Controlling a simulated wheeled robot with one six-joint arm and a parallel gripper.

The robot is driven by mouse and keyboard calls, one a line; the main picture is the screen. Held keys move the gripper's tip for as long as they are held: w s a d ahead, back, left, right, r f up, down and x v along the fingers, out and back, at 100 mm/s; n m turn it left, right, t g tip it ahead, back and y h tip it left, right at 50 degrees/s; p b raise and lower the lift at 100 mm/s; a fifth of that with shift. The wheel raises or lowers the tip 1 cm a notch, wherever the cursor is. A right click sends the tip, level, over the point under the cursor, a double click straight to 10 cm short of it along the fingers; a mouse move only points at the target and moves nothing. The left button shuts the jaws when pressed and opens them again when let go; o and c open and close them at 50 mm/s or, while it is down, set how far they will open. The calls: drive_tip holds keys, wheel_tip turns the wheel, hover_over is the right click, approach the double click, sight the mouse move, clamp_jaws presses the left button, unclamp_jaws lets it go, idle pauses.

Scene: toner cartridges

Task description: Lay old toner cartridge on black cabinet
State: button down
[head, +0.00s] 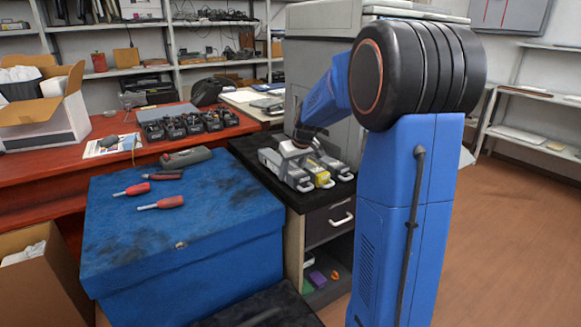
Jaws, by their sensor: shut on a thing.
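The black cabinet (306,205) stands right of the blue box, with a dark top, a drawer and an open shelf below. On its top, a grey toner cartridge (285,172), one with a yellow part (321,178) and another grey one (338,169) sit side by side, handles toward me. My gripper (294,152) is low over the left and middle cartridges and shut on one. I cannot tell which, or whether it touches the cabinet top. The fingertips are small and partly hidden, and my arm covers the area to the right.
A blue box (190,220) with red-handled tools (162,202) and a grey tool (187,157) stands left of the cabinet. Behind it, a red desk (50,170) holds several black units (185,125). A grey machine (315,80) rises behind the cabinet. Floor at right is clear.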

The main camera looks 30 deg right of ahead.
drive_tip(key=shift+f, duration=0.3)
drive_tip(key=shift+f, duration=0.55)
drive_tip(key=c, duration=0.8)
unclamp_jaws()
drive_tip(key=shift+c, duration=0.2)
drive_tip(key=v, duration=1.7)
drive_tip(key=shift+r, duration=0.2)
drive_tip(key=s+a+f, duration=0.4)
drive_tip(key=s+a, duration=0.4)
drive_tip(key=s, duration=0.4)
drive_tip(key=s+a+f, duration=0.3)
drive_tip(key=s+a, duration=0.5)
drive_tip(key=s, duration=0.3)
drive_tip(key=s+a+f, duration=0.2)
drive_tip(key=s+f, duration=0.4)
drive_tip(key=s, duration=0.3)
drive_tip(key=shift+s+a+f, duration=0.25)
drive_tip(key=shift+s+a, duration=0.05)
drive_tip(key=shift+a, duration=0.1)
